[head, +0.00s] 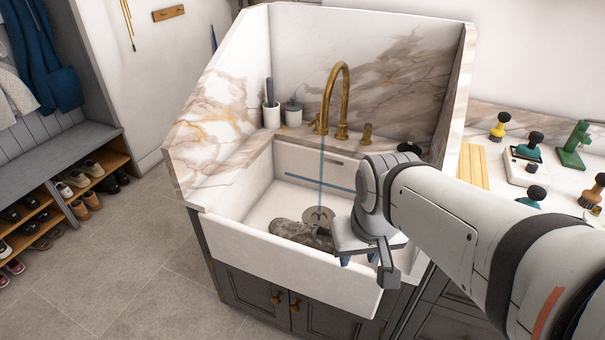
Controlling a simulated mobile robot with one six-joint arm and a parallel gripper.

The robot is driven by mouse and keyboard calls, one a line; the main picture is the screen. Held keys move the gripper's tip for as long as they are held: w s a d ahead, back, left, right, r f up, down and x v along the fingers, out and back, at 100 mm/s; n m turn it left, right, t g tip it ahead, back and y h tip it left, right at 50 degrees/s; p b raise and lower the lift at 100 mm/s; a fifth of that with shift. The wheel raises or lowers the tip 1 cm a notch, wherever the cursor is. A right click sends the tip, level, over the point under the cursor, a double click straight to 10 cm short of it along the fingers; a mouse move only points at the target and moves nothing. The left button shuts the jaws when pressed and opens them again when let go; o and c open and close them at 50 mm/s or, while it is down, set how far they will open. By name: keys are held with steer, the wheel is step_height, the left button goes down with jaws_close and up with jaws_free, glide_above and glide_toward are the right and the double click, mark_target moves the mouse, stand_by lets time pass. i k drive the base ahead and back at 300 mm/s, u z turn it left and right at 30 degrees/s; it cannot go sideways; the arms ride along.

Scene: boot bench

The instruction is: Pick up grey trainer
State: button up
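A mottled grey-brown shoe (303,235), which looks like the grey trainer, lies in the white sink (270,250), close behind its front wall. Its right end is partly hidden behind my gripper. My gripper (360,259) is over the right part of the sink, just right of the shoe, with its fingers pointing down. Blue fingertip parts show under the gripper body. The gap between the fingers is not clear, and I cannot tell whether they touch the shoe.
A brass tap (345,85) arches over the sink, with a thin blue line below it to the drain (319,214). Brushes (500,125) and a green stand (574,146) are on the right counter. A shoe rack (95,185) stands left. The floor between is clear.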

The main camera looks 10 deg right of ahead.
mark_target(307, 235)
steer(key=z, duration=3.5)
steer(key=k, duration=2.6)
steer(key=u, duration=1.25)
steer(key=i, duration=1)
steer(key=u, duration=0.05)
